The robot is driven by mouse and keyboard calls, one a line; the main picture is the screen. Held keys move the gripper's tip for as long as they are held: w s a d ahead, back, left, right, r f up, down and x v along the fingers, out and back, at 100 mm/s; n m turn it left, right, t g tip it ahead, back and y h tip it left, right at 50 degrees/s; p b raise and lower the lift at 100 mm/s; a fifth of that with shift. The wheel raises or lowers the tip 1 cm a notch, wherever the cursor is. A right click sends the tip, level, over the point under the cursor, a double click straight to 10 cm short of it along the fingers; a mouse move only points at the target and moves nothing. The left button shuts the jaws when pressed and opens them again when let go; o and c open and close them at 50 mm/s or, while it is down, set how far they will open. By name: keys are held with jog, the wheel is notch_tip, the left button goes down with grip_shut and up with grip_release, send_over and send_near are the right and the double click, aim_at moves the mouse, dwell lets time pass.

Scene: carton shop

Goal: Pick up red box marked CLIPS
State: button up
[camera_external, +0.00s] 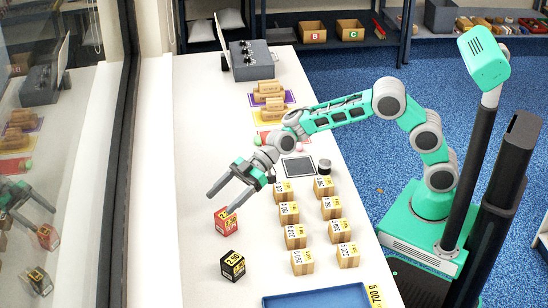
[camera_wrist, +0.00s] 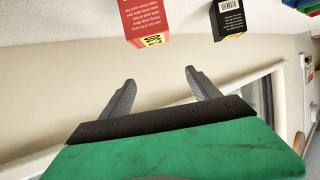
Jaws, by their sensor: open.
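A red box (camera_external: 224,222) with a yellow label stands on the white table, near its window side. Any word CLIPS on it is too small to read. In the wrist view the red box (camera_wrist: 146,18) is at the top edge, partly cut off, beyond the fingertips. My gripper (camera_external: 220,203) is open and empty, tilted down, with its fingers just above and beside the red box in the external view. In the wrist view my gripper (camera_wrist: 160,76) has its fingers spread apart with nothing between them.
A black box (camera_external: 232,266) with a yellow label stands near the red one, and also shows in the wrist view (camera_wrist: 228,18). Several brown cartons (camera_external: 295,236) stand in rows to the right. A blue tray (camera_external: 318,299) lies at the front. The window frame (camera_external: 128,150) borders the left.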

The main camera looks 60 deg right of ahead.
aim_at(219, 221)
jog(key=shift+s+a+f, duration=0.1)
jog(key=shift+a+f, duration=0.15)
jog(key=shift+f, duration=0.05)
notch_tip(219, 221, down, 5)
jog(key=shift+d+f+p, duration=0.1)
jog(key=shift+f+p, duration=0.05)
jog(key=shift+p, duration=0.25)
jog(key=shift+w+a+f, duration=0.15)
jog(key=shift+a+f, duration=0.3)
jog(key=shift+a, duration=0.05)
jog(key=shift+w+a+f, duration=0.15)
jog(key=shift+a+f, duration=0.25)
jog(key=shift+a, duration=0.1)
jog(key=shift+a+f, duration=0.15)
jog(key=shift+a, duration=0.25)
jog(key=shift+c, duration=0.3)
jog(key=c, duration=1.4)
jog(key=shift+w, duration=0.1)
jog(key=shift+c, duration=0.2)
